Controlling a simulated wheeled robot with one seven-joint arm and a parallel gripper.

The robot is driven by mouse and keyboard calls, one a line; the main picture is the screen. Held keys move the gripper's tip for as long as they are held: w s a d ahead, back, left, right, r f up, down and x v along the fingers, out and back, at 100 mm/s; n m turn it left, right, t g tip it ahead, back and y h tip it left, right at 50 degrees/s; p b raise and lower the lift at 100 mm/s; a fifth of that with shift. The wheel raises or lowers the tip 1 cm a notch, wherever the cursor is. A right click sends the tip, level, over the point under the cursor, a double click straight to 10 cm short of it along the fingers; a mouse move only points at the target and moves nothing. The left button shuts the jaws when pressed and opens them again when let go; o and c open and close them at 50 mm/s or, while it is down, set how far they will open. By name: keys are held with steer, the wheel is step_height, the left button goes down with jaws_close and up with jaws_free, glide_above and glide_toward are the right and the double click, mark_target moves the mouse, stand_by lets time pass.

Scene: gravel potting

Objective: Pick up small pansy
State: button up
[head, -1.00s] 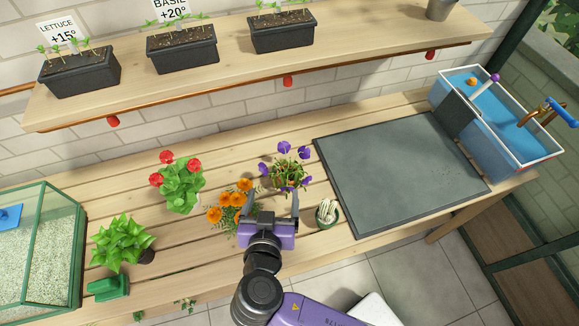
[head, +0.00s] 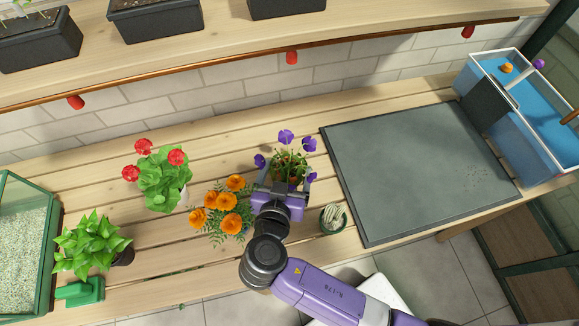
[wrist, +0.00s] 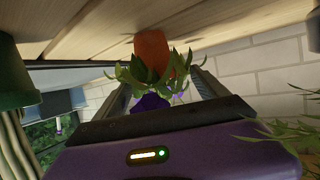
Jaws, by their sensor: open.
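The small pansy has purple flowers (head: 286,136) and green leaves, and it stands on the slatted wooden bench. In the wrist view, which is upside down, its terracotta pot (wrist: 150,46) shows beyond the leaves. My gripper (head: 282,186) is open at the near side of the pansy. In the wrist view its two fingers (wrist: 161,88) lie left and right of the leaves and purple blooms. I cannot tell whether either finger touches the plant. In the head view my gripper hides much of the pot.
Orange marigolds (head: 226,212) stand close left of my gripper, and a small cactus (head: 333,217) close right. A red-flowered plant (head: 160,180) and a leafy plant (head: 90,245) are farther left. A dark mat (head: 420,165) lies bare to the right. A shelf (head: 230,50) hangs behind.

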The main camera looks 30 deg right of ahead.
steer(key=shift+p+x, duration=0.8)
steer(key=shift+x, duration=1.85)
steer(key=shift+s+f, duration=0.1)
steer(key=shift+s, duration=0.1)
steer(key=c, duration=1.6)
steer(key=shift+c, duration=0.2)
